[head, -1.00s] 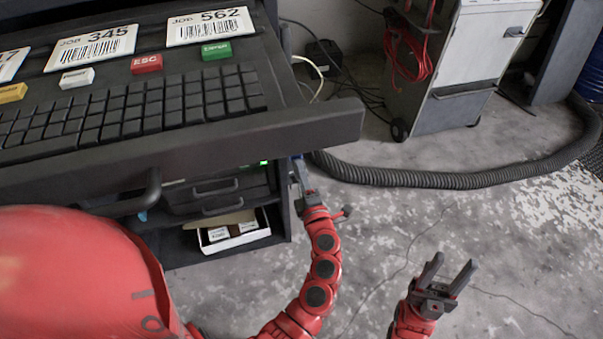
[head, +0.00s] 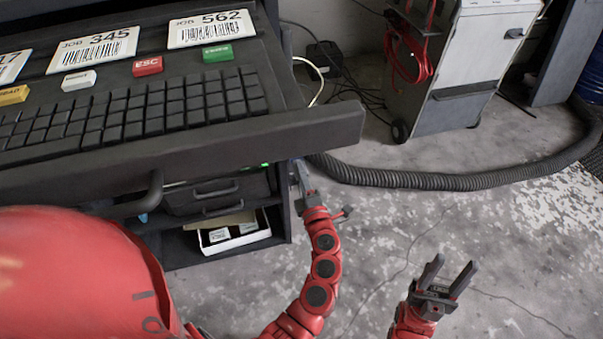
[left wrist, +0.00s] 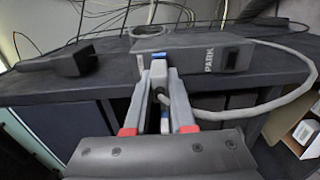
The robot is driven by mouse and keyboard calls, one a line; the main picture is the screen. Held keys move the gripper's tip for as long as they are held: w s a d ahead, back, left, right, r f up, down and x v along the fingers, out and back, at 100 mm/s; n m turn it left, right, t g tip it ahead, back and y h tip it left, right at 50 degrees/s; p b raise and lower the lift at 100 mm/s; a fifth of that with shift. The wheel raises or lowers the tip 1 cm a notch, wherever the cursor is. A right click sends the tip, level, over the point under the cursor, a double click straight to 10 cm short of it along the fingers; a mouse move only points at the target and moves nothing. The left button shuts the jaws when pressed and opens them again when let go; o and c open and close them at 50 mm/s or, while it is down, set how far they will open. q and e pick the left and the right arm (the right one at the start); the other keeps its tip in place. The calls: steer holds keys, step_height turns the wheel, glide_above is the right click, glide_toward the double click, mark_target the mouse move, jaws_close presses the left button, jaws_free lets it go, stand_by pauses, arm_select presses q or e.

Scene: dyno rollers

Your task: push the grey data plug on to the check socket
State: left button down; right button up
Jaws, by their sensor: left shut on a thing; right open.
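My left gripper (head: 302,178) is low beside the right side of the console cabinet in the head view. In the left wrist view its fingers (left wrist: 159,80) are shut on the grey data plug (left wrist: 158,70), which has a blue part at its top. The plug is right at the face of a grey box marked PARK (left wrist: 208,58); I cannot tell whether it is seated there. A grey cable (left wrist: 290,98) loops to the right of the gripper. I cannot make out a socket marked check. My right gripper (head: 444,279) is open and empty above the floor.
A dark ledge (left wrist: 100,85) bears the box and a black object (left wrist: 60,62) at left. A white carton (head: 232,233) is on a low shelf. A black hose (head: 440,181) crosses the floor; floor around my right gripper is clear.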

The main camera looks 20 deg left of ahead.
arm_select(q)
steer(key=shift+w+a, duration=0.35)
steer(key=shift+w, duration=0.15)
steer(key=c, duration=0.7)
jaws_free()
steer(key=shift+s+d, duration=0.1)
steer(key=v, duration=1.7)
steer(key=shift+s+d+p, duration=0.1)
steer(key=shift+p, duration=0.3)
